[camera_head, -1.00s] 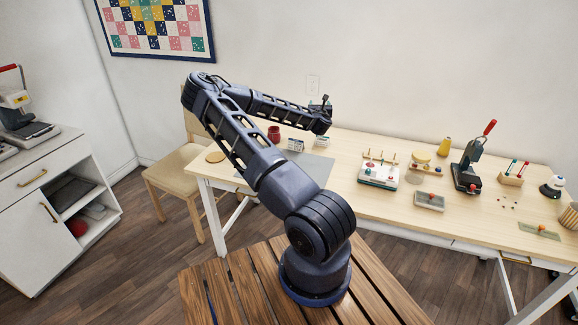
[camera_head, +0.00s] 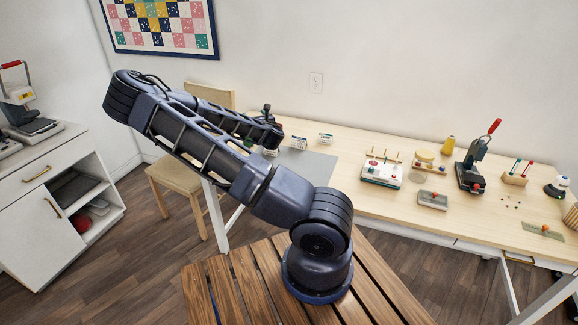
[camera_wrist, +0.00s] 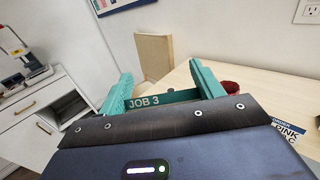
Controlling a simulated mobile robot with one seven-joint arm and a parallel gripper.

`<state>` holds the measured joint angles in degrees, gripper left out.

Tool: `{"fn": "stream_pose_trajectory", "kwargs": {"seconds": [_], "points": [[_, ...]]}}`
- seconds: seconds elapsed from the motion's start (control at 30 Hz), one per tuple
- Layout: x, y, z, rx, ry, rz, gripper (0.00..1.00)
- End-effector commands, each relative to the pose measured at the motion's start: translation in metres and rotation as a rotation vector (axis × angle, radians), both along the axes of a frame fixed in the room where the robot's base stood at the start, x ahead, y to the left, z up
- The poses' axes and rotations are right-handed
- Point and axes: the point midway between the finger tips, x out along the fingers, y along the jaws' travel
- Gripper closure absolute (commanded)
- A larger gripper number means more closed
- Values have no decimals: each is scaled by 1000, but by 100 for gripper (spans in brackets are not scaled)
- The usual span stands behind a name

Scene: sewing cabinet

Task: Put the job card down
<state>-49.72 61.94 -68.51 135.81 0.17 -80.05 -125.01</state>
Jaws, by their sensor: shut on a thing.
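My gripper (camera_wrist: 163,88) has teal fingers on either side of a job card (camera_wrist: 150,103) with a teal strip reading "JOB 3". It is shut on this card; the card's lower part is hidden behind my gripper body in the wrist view. In the head view my gripper is above the left end of the long table (camera_head: 400,205), and a pale bit of card (camera_head: 270,152) shows under it. I cannot tell whether the card touches the table.
Two small standing cards (camera_head: 298,143) (camera_head: 325,139) are to the right of my gripper. An order card (camera_wrist: 290,132) shows at the wrist view's right. A red cup (camera_wrist: 230,86) is close behind the right finger.

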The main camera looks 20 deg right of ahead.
Motion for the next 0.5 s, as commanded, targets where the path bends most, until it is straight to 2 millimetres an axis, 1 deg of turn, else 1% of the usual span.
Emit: {"fn": "stream_pose_trajectory", "kwargs": {"seconds": [0.07, 0.17, 0.27, 0.5], "points": [[-2, 5, -2, 0, 1, 8, 55], [-2, 7, -13, 0, 1, 12, 55], [-2, 7, -32, 0, 3, 10, 55], [-2, 6, -85, 0, 3, 11, 55]]}}
